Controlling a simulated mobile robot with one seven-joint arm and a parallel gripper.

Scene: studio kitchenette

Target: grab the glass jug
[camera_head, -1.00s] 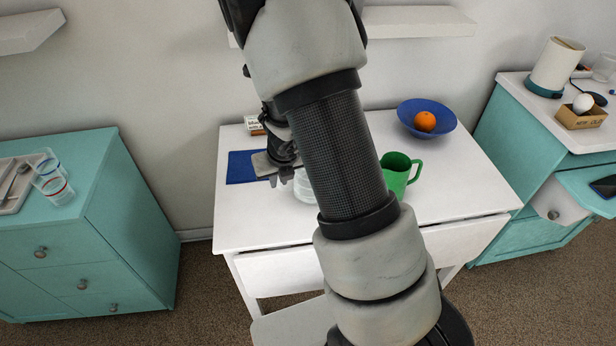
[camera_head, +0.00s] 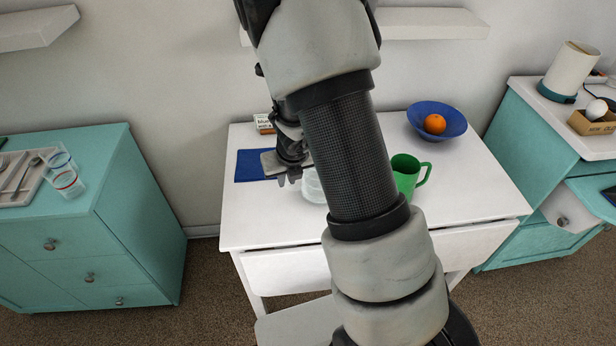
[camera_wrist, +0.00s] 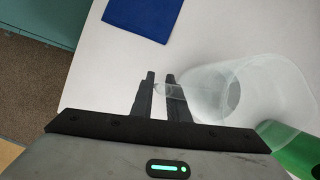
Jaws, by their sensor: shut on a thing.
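The glass jug (camera_head: 313,186) stands on the white table, mostly hidden behind my arm in the head view. In the wrist view the clear glass jug (camera_wrist: 262,92) lies right of my gripper's fingers. My gripper (camera_wrist: 160,78) is shut on the jug's handle, which shows between the two dark fingers. In the head view my gripper (camera_head: 286,178) is at the left side of the jug, low over the table.
A green mug (camera_head: 408,172) stands close to the right of the jug. A blue mat (camera_head: 252,165), a small box (camera_head: 264,123) and a blue bowl (camera_head: 452,114) with an orange (camera_head: 435,124) are on the white table (camera_head: 262,220). The table's front left is clear.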

